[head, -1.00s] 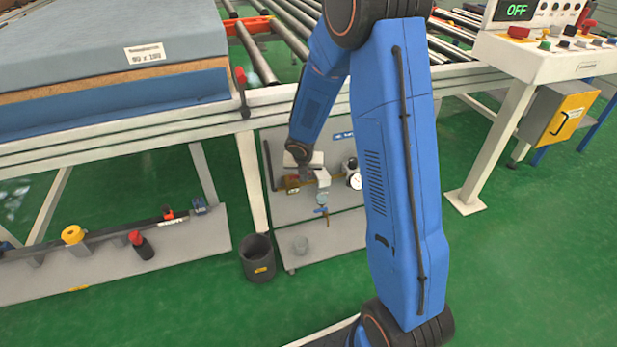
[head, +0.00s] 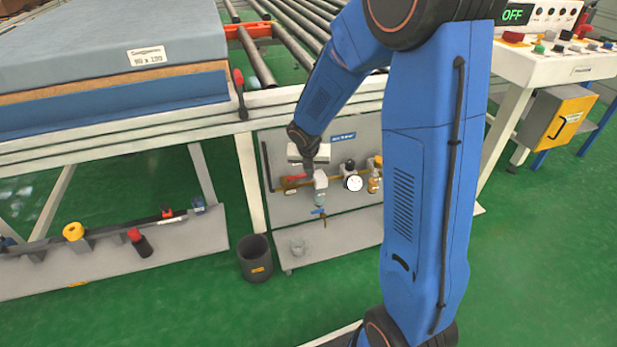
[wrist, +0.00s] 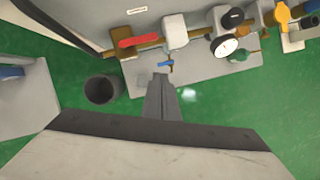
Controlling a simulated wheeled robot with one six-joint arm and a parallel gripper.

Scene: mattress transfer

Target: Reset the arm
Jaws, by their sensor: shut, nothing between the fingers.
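My blue arm crosses the right half of the head view, and its wrist hangs in front of the grey valve panel (head: 345,140). My gripper (wrist: 162,82) points down the middle of the wrist view, with its fingers together and nothing between them. In the head view its fingertips are hard to make out against the panel fittings. A red valve handle (wrist: 139,42) on a brass pipe lies ahead of the fingers in the wrist view. A white-faced gauge (wrist: 224,45) is to its right. The gripper appears apart from both.
A dark bin (head: 255,258) stands on the green floor left of the panel; it also shows in the wrist view (wrist: 102,89). A mattress (head: 110,75) lies on the roller conveyor at the upper left. A control console (head: 545,65) reads OFF at right.

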